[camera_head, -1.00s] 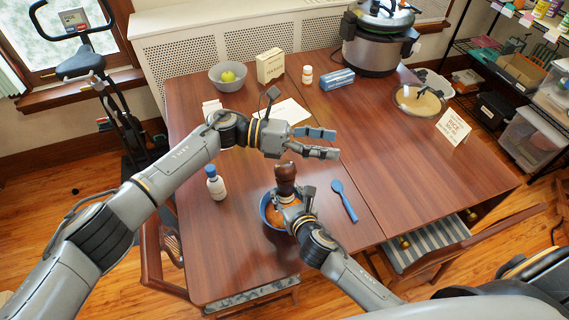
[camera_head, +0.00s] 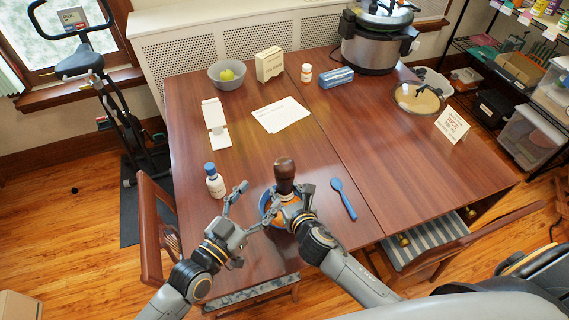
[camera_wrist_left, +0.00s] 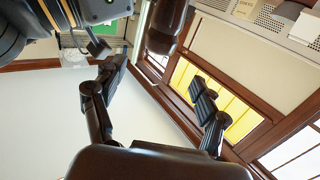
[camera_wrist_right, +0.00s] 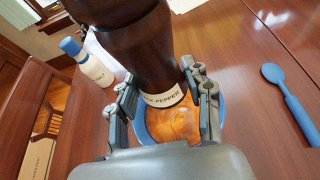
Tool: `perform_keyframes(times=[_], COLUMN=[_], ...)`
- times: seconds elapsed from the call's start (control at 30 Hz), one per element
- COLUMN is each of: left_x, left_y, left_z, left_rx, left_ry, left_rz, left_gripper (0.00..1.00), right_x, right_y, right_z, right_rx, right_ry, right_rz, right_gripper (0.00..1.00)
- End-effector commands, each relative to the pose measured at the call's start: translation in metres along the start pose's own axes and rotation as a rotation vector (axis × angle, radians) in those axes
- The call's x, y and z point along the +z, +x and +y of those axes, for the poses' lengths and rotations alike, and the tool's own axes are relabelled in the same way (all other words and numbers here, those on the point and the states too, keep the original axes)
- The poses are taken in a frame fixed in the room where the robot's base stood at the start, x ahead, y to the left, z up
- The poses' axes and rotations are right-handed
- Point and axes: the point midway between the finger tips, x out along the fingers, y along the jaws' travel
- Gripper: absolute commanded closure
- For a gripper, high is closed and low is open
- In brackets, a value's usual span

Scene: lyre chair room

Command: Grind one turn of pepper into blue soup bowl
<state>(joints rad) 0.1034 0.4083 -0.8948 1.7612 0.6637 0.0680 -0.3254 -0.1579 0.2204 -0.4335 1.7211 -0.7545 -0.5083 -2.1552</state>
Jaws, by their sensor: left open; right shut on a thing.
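The dark brown pepper mill (camera_head: 285,170) stands upright over the blue soup bowl (camera_head: 264,199). My right gripper (camera_head: 284,208) is shut on the mill's lower part. The right wrist view shows the mill (camera_wrist_right: 140,45) with a pale "PEPPER" band between the fingers (camera_wrist_right: 163,108). Below it are orange soup (camera_wrist_right: 178,127) and the blue bowl rim (camera_wrist_right: 140,133), partly hidden. My left gripper (camera_head: 249,207) is open and empty, just left of the mill and bowl. In the left wrist view its fingers (camera_wrist_left: 158,105) are spread with nothing between them.
A white bottle with a blue cap (camera_head: 214,182) stands close to my left gripper. A blue spoon (camera_head: 344,198) lies right of the bowl. White papers (camera_head: 280,115) lie farther back. A chair (camera_head: 157,225) is at the table's left edge. The middle right of the table is clear.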

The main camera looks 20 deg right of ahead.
Motion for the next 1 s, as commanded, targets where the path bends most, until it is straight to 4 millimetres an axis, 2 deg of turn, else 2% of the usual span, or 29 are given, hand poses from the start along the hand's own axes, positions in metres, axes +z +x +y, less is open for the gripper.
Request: perform_keyframes(times=[0.4,0.53,0.7,1.0], left_x=[-0.002,-0.002,-0.001,-0.001], left_y=[0.078,0.098,0.113,0.116], left_z=[0.001,0.0,0.001,0.0], left_rx=[0.001,0.0,0.001,0.0], left_ry=[0.0,0.003,0.002,0.003], left_rz=[0.004,0.002,0.002,0.002], left_gripper=[0.26,0.26,0.26,0.26], right_x=[0.001,0.001,0.001,0.001], right_y=[0.0,0.0,0.0,0.0], right_z=[0.0,0.0,0.0,0.0], right_rx=[0.0,0.0,0.0,0.0], right_ry=[0.0,0.0,0.0,0.0], right_rz=[-0.002,-0.002,-0.002,-0.002], right_gripper=[1.0,1.0,1.0,1.0])
